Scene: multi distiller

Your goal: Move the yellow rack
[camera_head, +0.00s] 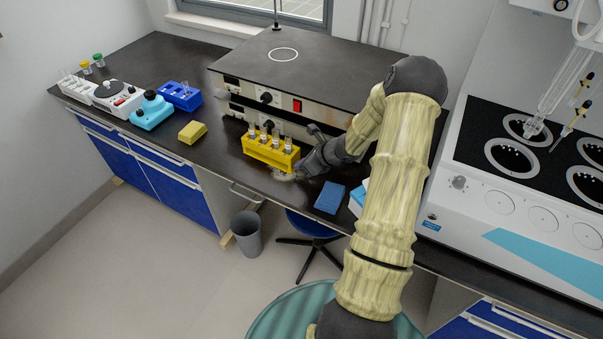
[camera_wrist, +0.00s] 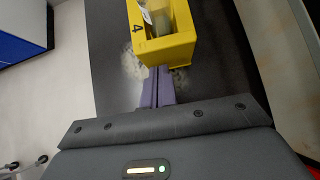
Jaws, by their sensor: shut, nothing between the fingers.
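The yellow rack (camera_head: 270,151) stands on the dark bench in front of the grey-topped hot plate unit and holds several tubes. In the wrist view its near end (camera_wrist: 171,50), marked with a 4, shows at the top with a tube in it. My gripper (camera_head: 301,174) is at the right end of the rack. In the wrist view the fingers (camera_wrist: 158,72) are together with nothing between them, and their tips are at the rack's near end; I cannot tell whether they touch it.
A blue rack (camera_head: 180,95), a yellow sponge (camera_head: 193,131) and small devices (camera_head: 151,111) stand to the left. A blue pad (camera_head: 330,198) lies to the right near the bench's front edge. A pale smudge (camera_wrist: 130,65) marks the bench by the fingers. The bench left of the yellow rack is partly clear.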

